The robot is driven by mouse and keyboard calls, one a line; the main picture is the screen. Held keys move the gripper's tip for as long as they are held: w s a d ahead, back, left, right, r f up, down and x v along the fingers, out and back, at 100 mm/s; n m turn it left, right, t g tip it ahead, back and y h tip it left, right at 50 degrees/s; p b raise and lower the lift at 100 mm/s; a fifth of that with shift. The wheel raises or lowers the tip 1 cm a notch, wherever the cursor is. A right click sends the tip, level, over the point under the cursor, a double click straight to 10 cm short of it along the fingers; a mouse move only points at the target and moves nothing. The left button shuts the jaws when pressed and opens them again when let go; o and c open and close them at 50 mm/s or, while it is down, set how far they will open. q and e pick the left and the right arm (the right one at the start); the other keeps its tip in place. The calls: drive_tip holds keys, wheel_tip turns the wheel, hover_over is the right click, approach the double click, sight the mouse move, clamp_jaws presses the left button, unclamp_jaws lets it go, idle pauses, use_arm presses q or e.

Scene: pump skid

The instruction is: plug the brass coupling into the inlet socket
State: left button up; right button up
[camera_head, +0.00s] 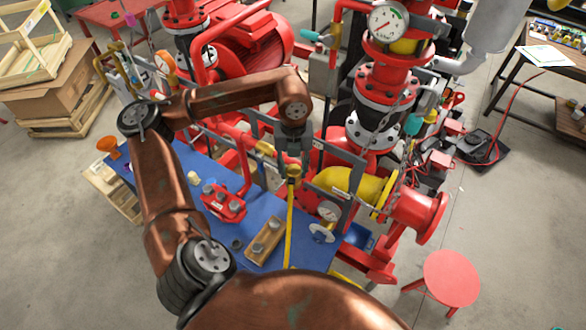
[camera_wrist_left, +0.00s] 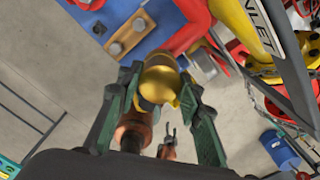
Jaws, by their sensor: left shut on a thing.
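My left gripper (camera_head: 292,158) is shut on the brass coupling (camera_head: 293,171), with a yellow hose (camera_head: 289,225) hanging below it. In the left wrist view the coupling (camera_wrist_left: 158,82) shows as a rounded brass end between the two fingers (camera_wrist_left: 160,100). In the head view a brass fitting (camera_head: 265,148) sits left of the gripper. I cannot tell whether it is the inlet socket. A small pronged copper-and-dark shape low in the wrist view may be my right gripper (camera_wrist_left: 170,130).
A blue bench (camera_head: 200,160) holds a red block (camera_head: 223,204) and a wooden tray (camera_head: 264,240). Red pump pipework and a yellow elbow (camera_head: 340,180) crowd the right side of the gripper. A red stool (camera_head: 451,277) stands at lower right.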

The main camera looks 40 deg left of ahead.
use_arm(q)
drive_tip(key=o, duration=1.4)
drive_tip(key=shift+f, duration=0.1)
wheel_tip(320, 180, up, 12)
drive_tip(key=shift+r, duration=0.1)
